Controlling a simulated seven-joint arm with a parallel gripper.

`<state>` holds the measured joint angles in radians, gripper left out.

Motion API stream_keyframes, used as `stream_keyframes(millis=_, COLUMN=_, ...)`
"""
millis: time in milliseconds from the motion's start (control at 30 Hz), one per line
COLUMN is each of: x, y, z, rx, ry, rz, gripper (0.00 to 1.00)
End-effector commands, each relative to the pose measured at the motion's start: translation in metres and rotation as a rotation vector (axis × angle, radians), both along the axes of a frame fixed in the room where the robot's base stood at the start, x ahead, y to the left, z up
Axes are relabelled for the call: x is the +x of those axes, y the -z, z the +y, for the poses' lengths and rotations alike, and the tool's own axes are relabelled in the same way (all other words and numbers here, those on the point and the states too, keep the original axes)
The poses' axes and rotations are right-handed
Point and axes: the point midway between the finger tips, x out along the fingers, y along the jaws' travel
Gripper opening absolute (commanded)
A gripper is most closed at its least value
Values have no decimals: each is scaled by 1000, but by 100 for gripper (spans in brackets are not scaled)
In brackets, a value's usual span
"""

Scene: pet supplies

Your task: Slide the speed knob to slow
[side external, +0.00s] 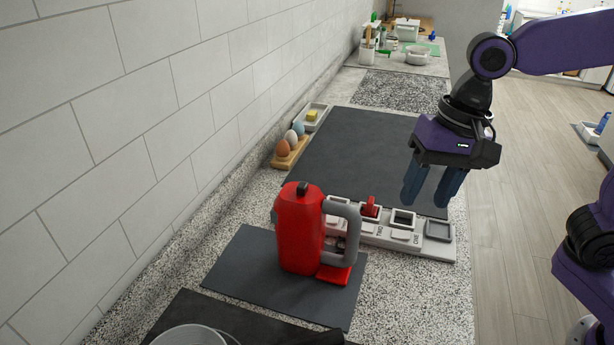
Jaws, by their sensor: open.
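A red appliance (299,232) with a grey loop handle (353,235) stands upright on a dark mat near the front. A small dark piece (303,188) sits on its top; I cannot tell whether this is the speed knob. No slow marking is readable. My gripper (426,196) is open and empty, fingers pointing down. In the picture it is right of the red appliance and above the right part of a light grey panel, apart from both.
The grey panel (405,247) behind the appliance has several labelled square recesses, one with a red piece (370,207). A wooden holder with eggs (290,147) stands by the wall. A dark mat (350,150) lies clear behind. A grey round container (190,337) is at the front.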

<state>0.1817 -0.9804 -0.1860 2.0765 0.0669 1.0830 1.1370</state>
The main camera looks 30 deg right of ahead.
Motion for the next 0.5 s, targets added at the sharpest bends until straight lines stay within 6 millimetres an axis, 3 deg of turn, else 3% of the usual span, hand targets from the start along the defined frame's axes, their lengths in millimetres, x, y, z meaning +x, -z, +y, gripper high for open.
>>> stream_keyframes(millis=200, x=34, y=-26, z=30, rx=72, ry=404, rz=41, gripper=49)
stream_keyframes(millis=500, x=69, y=-62, z=59, rx=182, ry=952, rz=113, gripper=49)
